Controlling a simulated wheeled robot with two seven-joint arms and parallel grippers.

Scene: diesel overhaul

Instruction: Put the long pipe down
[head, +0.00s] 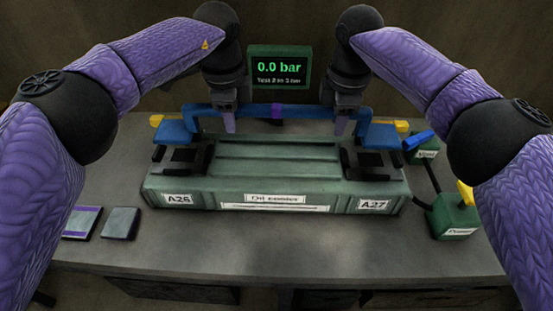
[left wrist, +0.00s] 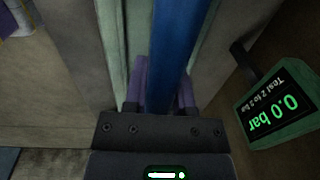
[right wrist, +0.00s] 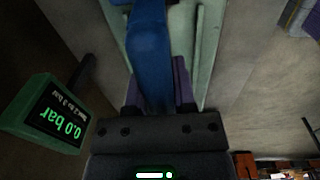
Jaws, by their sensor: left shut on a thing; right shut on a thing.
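The long blue pipe (head: 255,110) with a purple band at its middle runs left to right over the back of a green oil cooler (head: 275,178). Its ends bend down to blue feet at the black mounts labelled A26 (head: 183,160) and A27 (head: 368,162); I cannot tell whether they touch. My left gripper (head: 229,122) is shut on the pipe left of the band, and the left wrist view shows the pipe (left wrist: 170,50) between its purple fingers. My right gripper (head: 339,124) is shut on it right of the band; the right wrist view shows the pipe (right wrist: 149,55) between the fingers.
A display (head: 280,67) behind the cooler reads 0.0 bar. Green boxes with a blue lever (head: 418,140) and a yellow lever (head: 466,192) stand at right. Two flat grey pieces (head: 120,223) lie at left. The front of the grey bench (head: 270,250) is clear.

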